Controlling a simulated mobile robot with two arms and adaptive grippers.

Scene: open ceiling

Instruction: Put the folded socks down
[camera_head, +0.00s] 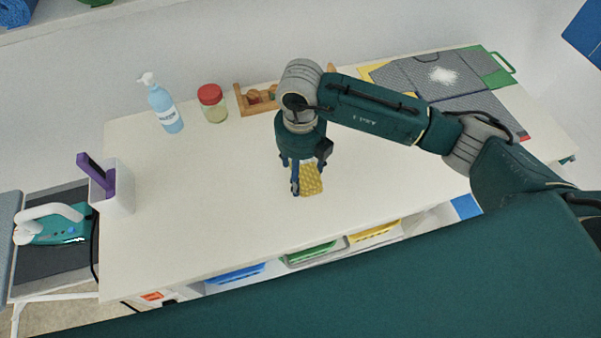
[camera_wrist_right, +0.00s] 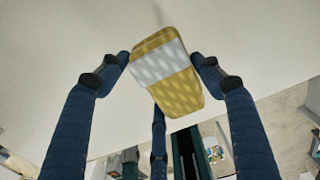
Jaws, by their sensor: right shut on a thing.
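The folded socks (camera_head: 312,180) are a yellow patterned bundle at my right gripper, over the middle of the white table (camera_head: 210,220). In the right wrist view the socks (camera_wrist_right: 170,85) show yellow with a pale grey-white band across them. My right gripper (camera_head: 300,188) points down and is shut on the socks. In the wrist view its fingers (camera_wrist_right: 165,80) touch the bundle on both sides, with a third finger below it. I cannot tell whether the socks touch the tabletop. My left gripper is not in view.
A blue spray bottle (camera_head: 163,108), a red-lidded jar (camera_head: 212,103) and a wooden box (camera_head: 256,100) stand along the back. A white holder (camera_head: 117,195) is at the left end. Grey boards (camera_head: 440,75) lie at the back right. The tabletop around the gripper is clear.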

